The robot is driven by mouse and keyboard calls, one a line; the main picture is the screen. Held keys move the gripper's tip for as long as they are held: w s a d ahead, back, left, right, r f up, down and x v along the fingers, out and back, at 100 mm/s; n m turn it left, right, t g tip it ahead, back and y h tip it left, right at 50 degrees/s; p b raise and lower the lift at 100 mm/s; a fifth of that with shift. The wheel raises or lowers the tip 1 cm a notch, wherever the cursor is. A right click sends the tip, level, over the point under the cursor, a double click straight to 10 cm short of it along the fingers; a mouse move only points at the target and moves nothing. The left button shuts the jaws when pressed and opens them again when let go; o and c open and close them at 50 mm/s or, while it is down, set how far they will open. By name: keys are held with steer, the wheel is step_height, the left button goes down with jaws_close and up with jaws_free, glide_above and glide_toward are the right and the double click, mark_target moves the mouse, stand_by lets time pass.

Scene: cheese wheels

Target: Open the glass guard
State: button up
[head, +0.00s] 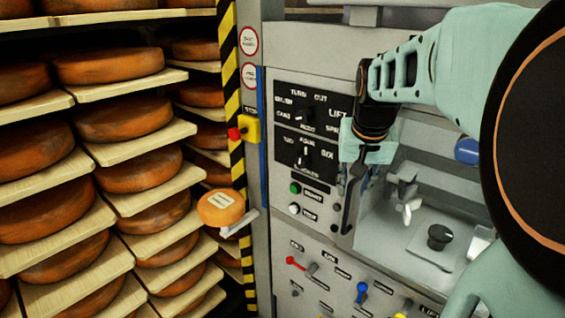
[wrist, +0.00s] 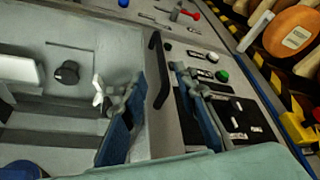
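A black bar handle (head: 351,205) stands upright at the left edge of the machine's recess, on a grey strip beside the control panel. The glass guard's pane is clear, and I cannot make out its edges or how far it is open. My gripper (head: 362,172) is at the handle's upper part and partly hides it. In the wrist view my gripper (wrist: 158,75) is open, with its blue fingers apart and the handle (wrist: 161,72) showing between them. I cannot tell whether either finger touches the handle.
The recess holds a black knob (head: 440,236) and a pale winged part (head: 407,200). A control panel (head: 306,125) is left of the handle, with levers (head: 361,292) below. A yellow stop box (head: 249,129) and shelves of cheese wheels (head: 109,65) are farther left.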

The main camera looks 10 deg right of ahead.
mark_target(348, 205)
steer(key=b+x, duration=0.6)
steer(key=x, duration=0.4)
steer(key=shift+a+f, duration=0.1)
steer(key=shift+f, duration=0.15)
steer(key=shift+c, duration=0.3)
jaws_close()
